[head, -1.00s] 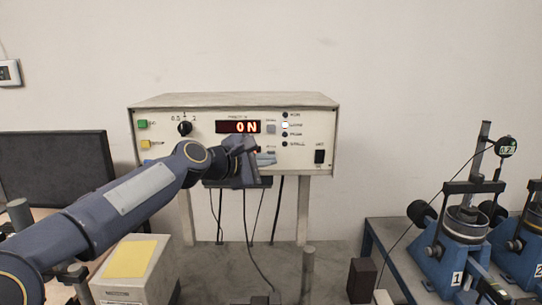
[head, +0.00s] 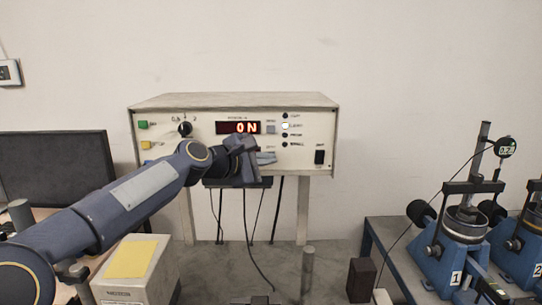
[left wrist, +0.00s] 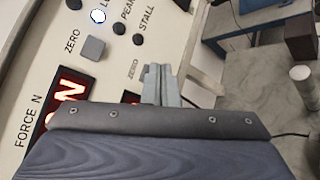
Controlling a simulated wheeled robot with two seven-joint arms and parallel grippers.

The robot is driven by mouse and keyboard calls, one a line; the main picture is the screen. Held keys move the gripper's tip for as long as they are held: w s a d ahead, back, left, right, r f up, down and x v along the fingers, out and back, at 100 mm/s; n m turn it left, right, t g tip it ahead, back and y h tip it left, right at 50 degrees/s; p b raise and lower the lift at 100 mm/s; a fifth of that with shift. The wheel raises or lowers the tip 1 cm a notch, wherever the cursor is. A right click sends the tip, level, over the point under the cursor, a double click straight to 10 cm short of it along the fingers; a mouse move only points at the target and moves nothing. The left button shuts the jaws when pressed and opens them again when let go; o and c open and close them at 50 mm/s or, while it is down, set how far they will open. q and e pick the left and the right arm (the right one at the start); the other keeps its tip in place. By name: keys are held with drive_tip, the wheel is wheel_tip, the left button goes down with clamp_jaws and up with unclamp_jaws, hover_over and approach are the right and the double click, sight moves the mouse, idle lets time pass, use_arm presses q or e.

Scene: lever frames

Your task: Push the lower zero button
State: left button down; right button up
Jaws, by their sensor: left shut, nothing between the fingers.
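The control box (head: 235,101) has a lit red display (head: 238,128). The upper grey zero button (head: 270,129) is uncovered right of the display; it also shows in the left wrist view (left wrist: 93,49). A second ZERO label (left wrist: 132,68) marks the lower zero button. That button is hidden behind my left gripper's fingers. My left gripper (head: 266,158) is shut and empty, in front of the lower panel below the upper button. In the left wrist view its closed fingertips (left wrist: 160,82) are beside the lower label; I cannot tell whether they touch. My right gripper is not in view.
Indicator lamps (head: 285,126) stand right of the buttons, one lit white. A black switch (head: 320,157) is at the panel's lower right, and a black knob (head: 185,129) is at the left. Blue test devices (head: 462,225) stand on the right bench.

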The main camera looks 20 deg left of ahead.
use_arm(q)
drive_tip(key=shift+w, duration=0.15)
idle(0.5)
drive_tip(key=shift+s+d, duration=0.2)
drive_tip(key=shift+s, duration=0.55)
drive_tip(key=s, duration=0.2)
drive_tip(key=s+d+b, duration=0.1)
drive_tip(key=s, duration=0.1)
drive_tip(key=shift+s+d, duration=0.15)
drive_tip(key=shift+s, duration=0.25)
